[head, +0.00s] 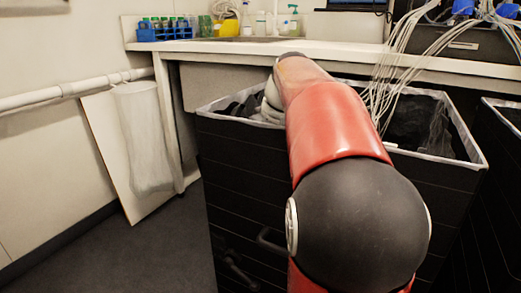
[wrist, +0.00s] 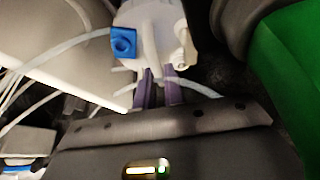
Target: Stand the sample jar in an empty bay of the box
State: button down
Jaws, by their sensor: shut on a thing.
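In the wrist view my gripper (wrist: 160,88) has its two purple fingers close together at the underside of a white, rounded vessel (wrist: 150,35), which I take to be the sample jar. A blue fitting (wrist: 124,44) and thin pale tubes show at it. The vessel's top is cut off by the frame edge. In the head view my red and black arm hides my gripper and the jar. I cannot tell for certain which thing is the box; a blue rack (head: 150,36) with several green-capped bottles stands on the bench at the back left.
Black open-topped bins (head: 250,170) with pale liners stand before the bench (head: 230,47), below my arm. Loose white tubes (head: 395,60) hang at the right. Several bottles and a yellow item (head: 227,28) stand on the bench. A green surface (wrist: 290,70) is close at right in the wrist view.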

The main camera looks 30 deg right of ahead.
jog(key=shift+s+a+f, duration=0.1)
jog(key=shift+f, duration=0.45)
jog(key=c, duration=1.4)
grip_release()
jog(key=shift+c, duration=0.2)
jog(key=shift+r, duration=0.1)
notch_tip(320, 180, up, 9)
jog(key=p, duration=0.8)
jog(key=shift+r, duration=0.1)
